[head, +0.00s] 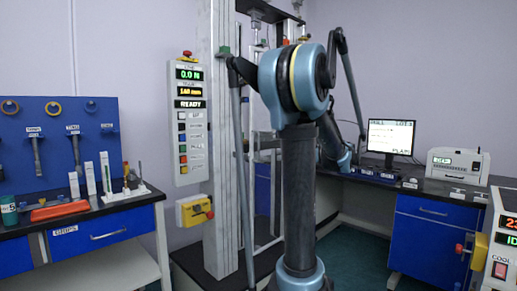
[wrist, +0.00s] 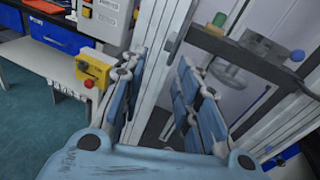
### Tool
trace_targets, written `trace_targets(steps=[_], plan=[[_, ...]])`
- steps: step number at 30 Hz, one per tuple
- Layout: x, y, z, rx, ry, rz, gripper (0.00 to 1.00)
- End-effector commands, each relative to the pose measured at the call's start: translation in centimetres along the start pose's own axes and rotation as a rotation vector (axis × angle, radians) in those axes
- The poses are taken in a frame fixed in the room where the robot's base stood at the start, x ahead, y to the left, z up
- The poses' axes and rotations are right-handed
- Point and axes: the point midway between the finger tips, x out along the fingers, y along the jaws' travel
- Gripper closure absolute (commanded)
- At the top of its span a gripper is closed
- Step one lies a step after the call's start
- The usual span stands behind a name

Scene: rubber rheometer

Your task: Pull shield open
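The rheometer frame (head: 222,140) stands upright in the middle of the head view, partly hidden by my arm. In the wrist view, a see-through panel in a pale frame, apparently the shield (wrist: 225,75), lies beyond and to the right of my fingers. My gripper (wrist: 160,80) is open, its two blue fingers wide apart. A pale upright of the frame shows between them. I cannot tell whether either finger touches it. The head view does not clearly show my gripper.
A control panel (head: 187,125) and a yellow switch box (head: 195,210) are mounted left of the frame; the box also shows in the wrist view (wrist: 92,70). A tool bench (head: 105,215) stands at left.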

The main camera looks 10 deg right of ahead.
Motion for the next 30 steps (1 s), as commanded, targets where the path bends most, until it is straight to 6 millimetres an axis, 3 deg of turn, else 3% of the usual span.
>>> trace_targets(steps=[3,10,30], plan=[[-1.4,-2.3,1.0,0.067,-0.061,-0.028,0.71],[-1.2,-3.1,1.6,0.101,-0.094,-0.035,0.71],[8.0,-3.3,2.4,0.098,-0.092,-0.031,0.71]])
